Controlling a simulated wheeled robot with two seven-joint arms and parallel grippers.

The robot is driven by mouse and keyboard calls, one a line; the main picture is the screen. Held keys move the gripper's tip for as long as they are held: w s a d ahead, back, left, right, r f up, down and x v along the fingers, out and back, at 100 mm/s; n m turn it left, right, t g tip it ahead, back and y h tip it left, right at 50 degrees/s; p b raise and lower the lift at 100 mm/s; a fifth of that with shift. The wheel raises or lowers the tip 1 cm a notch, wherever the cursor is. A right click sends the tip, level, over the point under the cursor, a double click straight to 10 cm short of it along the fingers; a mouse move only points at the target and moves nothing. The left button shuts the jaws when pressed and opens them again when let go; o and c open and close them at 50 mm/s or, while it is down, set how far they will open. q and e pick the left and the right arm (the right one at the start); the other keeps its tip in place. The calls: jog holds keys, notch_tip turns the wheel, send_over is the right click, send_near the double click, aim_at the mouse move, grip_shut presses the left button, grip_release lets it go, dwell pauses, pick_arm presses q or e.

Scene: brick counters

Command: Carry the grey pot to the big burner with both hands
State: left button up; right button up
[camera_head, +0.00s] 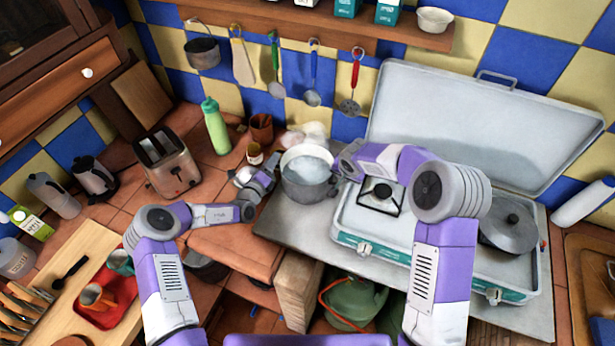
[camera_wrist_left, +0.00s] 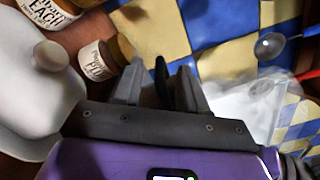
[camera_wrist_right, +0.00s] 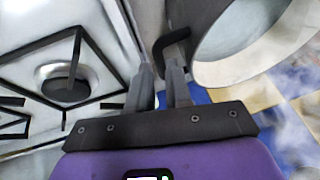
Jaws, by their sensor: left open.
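The grey pot (camera_head: 305,190) stands upright on the grey counter left of the stove. My left gripper (camera_head: 270,165) is at its left side. In the left wrist view its fingers (camera_wrist_left: 158,85) are apart, with a dark handle-like piece between them. My right gripper is at the pot's right side, mostly hidden by my arm in the head view. In the right wrist view its fingers (camera_wrist_right: 160,80) are close together at the pot's black handle (camera_wrist_right: 175,42); whether they grip it is unclear. A bare burner (camera_head: 380,196) shows on the stove's left half.
A lidded pan (camera_head: 510,230) covers the stove's right side. The raised stove lid (camera_head: 480,120) stands behind. A green bottle (camera_head: 216,128), toaster (camera_head: 168,165) and small jar (camera_head: 254,154) stand left of the pot. Utensils such as the red-handled skimmer (camera_head: 352,90) hang above.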

pick_arm(q)
jog(key=shift+x, duration=0.95)
pick_arm(e)
jog(key=shift+x, duration=0.95)
pick_arm(q)
jog(key=shift+c, duration=0.3)
pick_arm(e)
jog(key=shift+c, duration=0.5)
pick_arm(q)
jog(key=shift+c, duration=1.2)
pick_arm(e)
jog(key=shift+c, duration=1.1)
pick_arm(q)
grip_shut()
pick_arm(e)
grip_shut()
pick_arm(q)
jog(key=shift+f, duration=0.1)
jog(key=shift+s+a+f, duration=0.15)
jog(key=shift+f, duration=0.1)
pick_arm(e)
jog(key=shift+d, duration=0.15)
pick_arm(q)
jog(key=shift+r, duration=0.3)
pick_arm(e)
jog(key=shift+w+r, duration=0.15)
jog(key=shift+r, duration=0.1)
